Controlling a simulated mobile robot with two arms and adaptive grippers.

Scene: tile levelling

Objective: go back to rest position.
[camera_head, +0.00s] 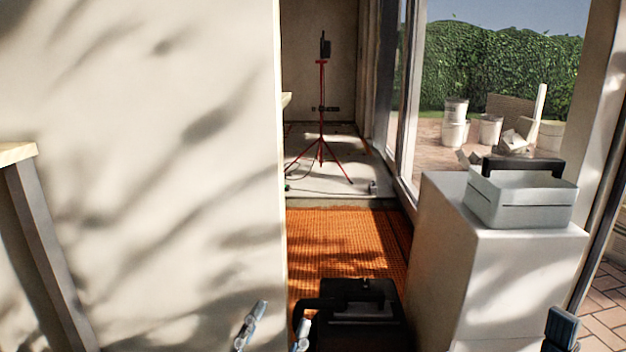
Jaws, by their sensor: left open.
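My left gripper (276,324) shows at the bottom of the head view, left of centre. Its two grey fingers stand apart with nothing between them. It is in front of the pale wall, near the left side of a black case-like object (365,292). A small dark part at the bottom right edge looks like the tip of my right gripper (561,328). Too little of it shows to tell its jaw state.
A pale wall (150,130) fills the left, with a wooden-topped stand (18,152) before it. An orange mesh floor (340,240) leads to a red tripod (321,110). A white cabinet (448,250) at right carries a light grey bin (520,208).

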